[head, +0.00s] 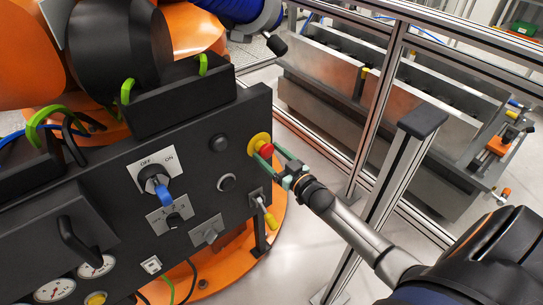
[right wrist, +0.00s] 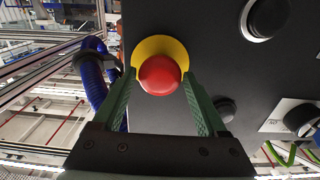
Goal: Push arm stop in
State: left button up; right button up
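The arm stop is a red mushroom button (head: 266,150) on a yellow collar (head: 255,143), near the right edge of the dark control panel (head: 108,189). In the right wrist view the red button (right wrist: 160,75) faces the camera, with the yellow collar (right wrist: 178,49) behind it. My right gripper (head: 274,158) is at the button with its green fingers spread. In the right wrist view one finger is on each side of the button, and I cannot tell whether they touch it. No visible gap shows how far the button stands out. My left gripper is not in view.
An aluminium post (head: 385,200) stands close beside my right arm. A blue corrugated hose (right wrist: 95,75) runs left of the panel.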

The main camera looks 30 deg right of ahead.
jog(key=shift+o, duration=1.3)
jog(key=shift+s, duration=0.1)
jog(key=shift+s+f, duration=0.1)
jog(key=shift+s, duration=0.15)
jog(key=s+p, duration=0.1)
jog(key=s, duration=1.1)
jog(key=shift+d, duration=0.45)
jog(key=s+a+f+g+p, duration=0.3)
jog(key=s+a+g, duration=0.1)
jog(key=s+a, duration=0.3)
jog(key=s+a+f+n+g+y+p, duration=0.1)
jog(key=s+a+f+g+p, duration=0.2)
jog(key=s+a, duration=0.4)
jog(key=a+g+p, duration=0.1)
jog(key=a+g, duration=0.1)
jog(key=a, duration=0.2)
jog(key=shift+s+a+f, duration=0.15)
jog(key=shift+s+f, duration=0.1)
jog(key=shift+f, duration=0.1)
